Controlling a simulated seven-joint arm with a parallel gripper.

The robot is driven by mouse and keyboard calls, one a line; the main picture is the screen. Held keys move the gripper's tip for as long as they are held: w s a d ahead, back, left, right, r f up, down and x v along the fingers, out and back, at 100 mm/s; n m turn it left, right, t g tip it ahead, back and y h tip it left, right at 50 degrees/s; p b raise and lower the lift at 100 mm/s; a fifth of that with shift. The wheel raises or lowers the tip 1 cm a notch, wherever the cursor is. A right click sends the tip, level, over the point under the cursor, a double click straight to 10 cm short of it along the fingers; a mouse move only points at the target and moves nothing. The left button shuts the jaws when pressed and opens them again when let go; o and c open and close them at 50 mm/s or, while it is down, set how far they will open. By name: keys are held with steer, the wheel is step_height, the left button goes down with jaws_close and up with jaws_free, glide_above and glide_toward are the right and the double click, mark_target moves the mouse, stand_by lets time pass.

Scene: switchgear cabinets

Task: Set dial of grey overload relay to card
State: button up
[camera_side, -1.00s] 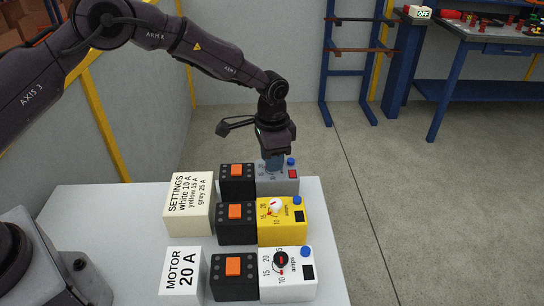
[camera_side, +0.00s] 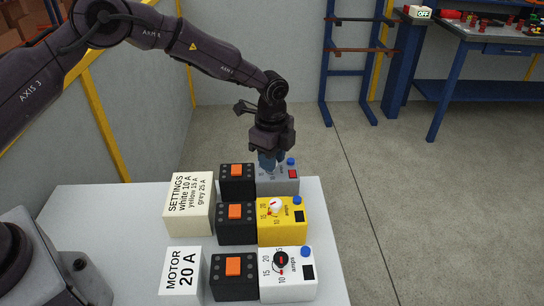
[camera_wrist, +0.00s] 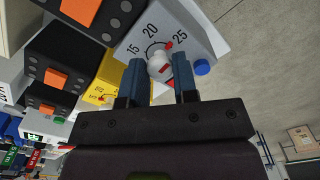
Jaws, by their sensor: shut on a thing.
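The grey overload relay (camera_side: 285,187) is at the far end of the relay column. In the wrist view its face (camera_wrist: 203,50) shows 15, 20 and 25 around a pale dial (camera_wrist: 158,64). A red mark shows by the dial's edge between 20 and 25; I cannot tell the exact setting. My gripper (camera_side: 268,166) points down over this relay and hides the dial in the side view. In the wrist view its blue fingers (camera_wrist: 162,80) are shut on the dial. The settings card (camera_side: 190,204) reads white 10 A, yellow 15 A, grey 25 A.
The yellow relay (camera_side: 285,233) and white relay (camera_side: 290,289) stand nearer, each with its own dial. Black blocks with orange switches (camera_side: 236,211) stand left of the relays. A "MOTOR 20 A" card (camera_side: 181,284) is at the front. Bare table (camera_side: 100,210) lies to the left.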

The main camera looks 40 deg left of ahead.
steer(key=shift+r+m, duration=0.1)
steer(key=shift+m, duration=0.5)
steer(key=o, duration=0.9)
step_height(320, 180, up, 13)
steer(key=shift+f, duration=0.1)
stand_by(0.3)
